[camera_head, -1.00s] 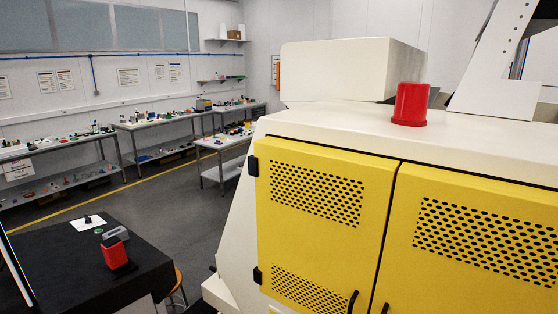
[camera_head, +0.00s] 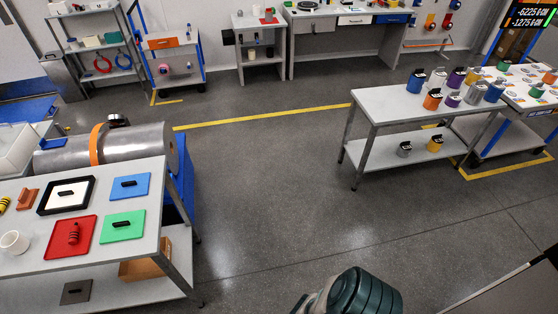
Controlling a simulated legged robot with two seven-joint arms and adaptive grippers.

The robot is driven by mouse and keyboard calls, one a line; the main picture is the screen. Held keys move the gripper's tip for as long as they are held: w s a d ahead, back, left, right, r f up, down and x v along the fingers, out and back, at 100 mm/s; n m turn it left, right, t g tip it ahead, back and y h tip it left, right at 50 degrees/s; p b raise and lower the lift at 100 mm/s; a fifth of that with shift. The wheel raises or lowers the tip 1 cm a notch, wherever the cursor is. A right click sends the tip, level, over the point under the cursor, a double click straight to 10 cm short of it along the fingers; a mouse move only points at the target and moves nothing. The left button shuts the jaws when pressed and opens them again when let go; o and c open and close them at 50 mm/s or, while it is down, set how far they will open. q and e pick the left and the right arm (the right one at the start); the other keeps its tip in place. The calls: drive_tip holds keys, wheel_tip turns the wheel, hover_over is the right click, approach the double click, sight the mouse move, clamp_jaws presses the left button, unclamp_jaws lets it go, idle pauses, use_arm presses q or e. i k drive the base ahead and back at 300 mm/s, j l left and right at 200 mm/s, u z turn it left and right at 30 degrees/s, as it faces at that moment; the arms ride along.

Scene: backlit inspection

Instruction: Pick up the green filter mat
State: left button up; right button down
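The green filter mat (camera_head: 133,229) lies flat on the grey table at the lower left. It is a green square with a black handle on top. It is near the table's right edge, next to a red mat (camera_head: 88,249) and in front of a blue mat (camera_head: 141,181). Neither of my grippers is in view.
A table with several coloured canisters (camera_head: 375,100) stands at the right. The grey floor between is clear.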

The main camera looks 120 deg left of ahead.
sight(127, 226)
drive_tip(key=u, duration=5.4)
